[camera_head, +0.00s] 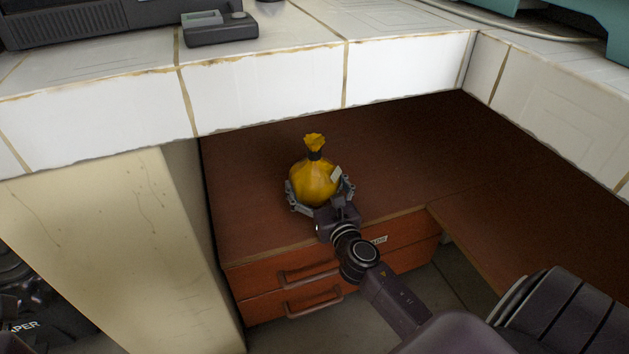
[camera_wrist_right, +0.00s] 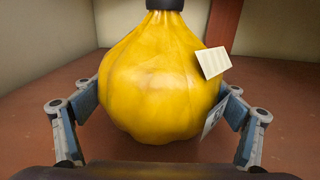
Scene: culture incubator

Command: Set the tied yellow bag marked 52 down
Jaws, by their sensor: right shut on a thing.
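The tied yellow bag (camera_head: 314,181) is upright, with a dark band around its neck and a pale tag on its side. No number is readable on it. It is at the brown wooden surface (camera_head: 245,205) below the tiled counter. In the right wrist view the bag (camera_wrist_right: 158,85) fills the middle, its bottom at or very close to that surface (camera_wrist_right: 290,110). My right gripper (camera_head: 320,190) is shut on the bag, one finger on each side; both fingers show in the wrist view (camera_wrist_right: 158,115). My left gripper is not in view.
A white tiled counter (camera_head: 265,95) overhangs behind the bag, with a small grey device (camera_head: 220,30) on it. A cream panel (camera_head: 120,240) stands at the left. Drawers with handles (camera_head: 310,273) are below the wooden surface. Bare wood lies right of the bag.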

